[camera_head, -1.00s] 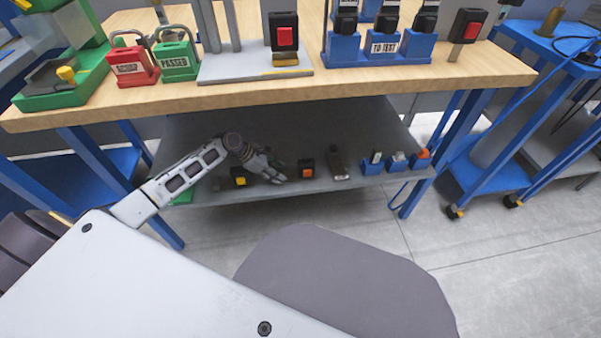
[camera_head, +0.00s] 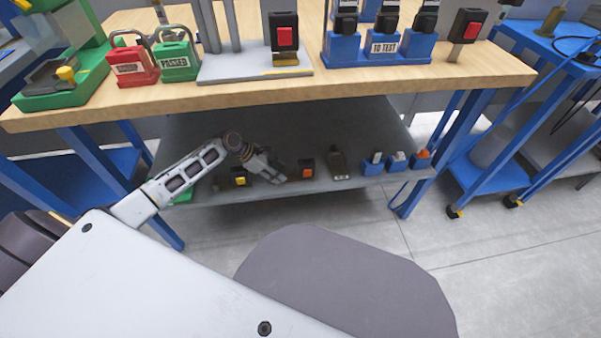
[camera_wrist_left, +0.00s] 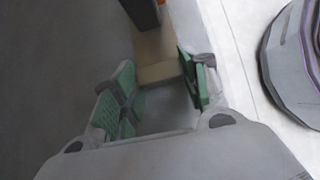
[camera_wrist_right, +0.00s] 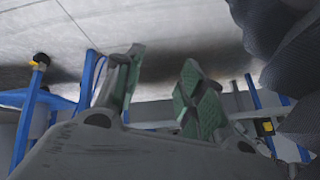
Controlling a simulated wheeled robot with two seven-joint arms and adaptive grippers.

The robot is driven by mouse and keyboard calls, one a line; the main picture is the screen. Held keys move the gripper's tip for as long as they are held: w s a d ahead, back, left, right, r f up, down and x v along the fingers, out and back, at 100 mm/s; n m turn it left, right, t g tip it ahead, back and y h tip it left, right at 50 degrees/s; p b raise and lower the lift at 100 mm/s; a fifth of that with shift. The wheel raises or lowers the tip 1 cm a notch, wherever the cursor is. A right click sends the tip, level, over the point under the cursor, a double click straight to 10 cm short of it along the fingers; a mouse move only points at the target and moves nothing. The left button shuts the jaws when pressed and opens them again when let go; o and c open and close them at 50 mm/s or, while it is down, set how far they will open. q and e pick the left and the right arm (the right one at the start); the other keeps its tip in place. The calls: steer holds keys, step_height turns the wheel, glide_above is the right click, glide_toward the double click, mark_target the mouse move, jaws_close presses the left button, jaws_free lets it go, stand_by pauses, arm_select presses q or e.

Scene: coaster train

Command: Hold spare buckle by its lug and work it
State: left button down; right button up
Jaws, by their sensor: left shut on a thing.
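The spare buckle, a dark block with an orange button (camera_head: 307,168), lies on the grey lower shelf under the bench. My left gripper (camera_head: 281,178) reaches in from the left, low over the shelf, at the buckle's left side. In the left wrist view, the buckle's tan lug (camera_wrist_left: 155,57) lies between the green finger pads of my left gripper (camera_wrist_left: 160,88), which is shut on it. The dark body (camera_wrist_left: 142,12) is beyond the fingertips, cut by the frame's top edge. My right gripper (camera_wrist_right: 163,85) is open and empty; the head view does not show it.
On the grey shelf (camera_head: 300,135) stand a yellow-button buckle (camera_head: 240,181), a dark olive piece (camera_head: 339,166) and several blue holders (camera_head: 397,162). The wooden bench top (camera_head: 130,95) overhangs the shelf. Red (camera_head: 133,66) and green (camera_head: 176,62) boxes stand above.

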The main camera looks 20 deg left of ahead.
steer(key=shift+s+d+f, duration=0.1)
steer(key=shift+d+f, duration=0.05)
steer(key=shift+d, duration=0.05)
jaws_close()
steer(key=shift+a, duration=0.1)
steer(key=shift+a, duration=0.1)
stand_by(0.4)
stand_by(0.8)
